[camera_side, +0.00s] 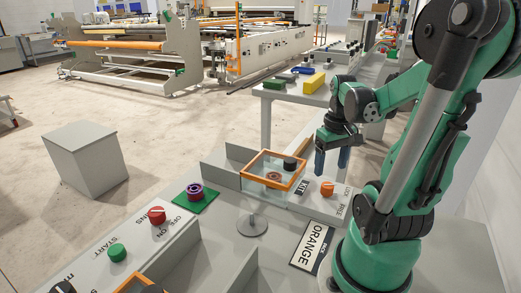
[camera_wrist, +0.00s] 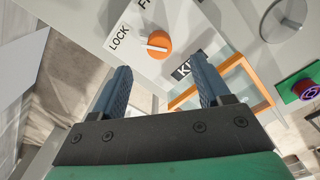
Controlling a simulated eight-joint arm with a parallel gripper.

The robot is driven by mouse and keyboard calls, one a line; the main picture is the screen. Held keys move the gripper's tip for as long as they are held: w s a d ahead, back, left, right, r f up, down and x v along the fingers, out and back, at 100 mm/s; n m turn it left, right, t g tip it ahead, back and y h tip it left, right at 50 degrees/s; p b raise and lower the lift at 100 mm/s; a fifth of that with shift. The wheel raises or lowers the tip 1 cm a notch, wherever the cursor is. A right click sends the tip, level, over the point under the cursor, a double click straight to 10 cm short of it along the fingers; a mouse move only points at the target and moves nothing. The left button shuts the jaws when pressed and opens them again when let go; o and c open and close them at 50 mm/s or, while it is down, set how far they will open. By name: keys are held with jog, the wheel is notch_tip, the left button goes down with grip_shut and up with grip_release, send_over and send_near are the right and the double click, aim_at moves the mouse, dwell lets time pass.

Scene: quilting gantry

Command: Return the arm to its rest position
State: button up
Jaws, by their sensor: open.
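My gripper (camera_side: 332,165) hangs above the console near the orange LOCK/FREE knob (camera_side: 327,188), its blue fingers pointing down. In the wrist view my gripper (camera_wrist: 164,72) has its two fingers wide apart with nothing between them. The orange knob (camera_wrist: 157,44) shows beyond the fingertips, with its white pointer towards the LOCK label (camera_wrist: 119,38). My arm is bent, reaching from its base at the lower right of the side view out over the console.
A clear box with an orange frame (camera_side: 262,158) stands left of the gripper. A purple spool (camera_side: 195,191) sits on a green pad. A red knob (camera_side: 156,215) and green button (camera_side: 117,253) are front left. Behind, a table (camera_side: 290,96) holds coloured blocks.

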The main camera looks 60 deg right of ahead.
jog(key=w+a+r+n+t, duration=0.2)
jog(key=w+a+n+t, duration=0.1)
jog(key=w+a, duration=0.4)
jog(key=w+a+r+n+t, duration=0.2)
jog(key=w+a+n+t, duration=0.2)
jog(key=a, duration=0.9)
jog(key=w, duration=0.3)
jog(key=shift+r+n, duration=0.3)
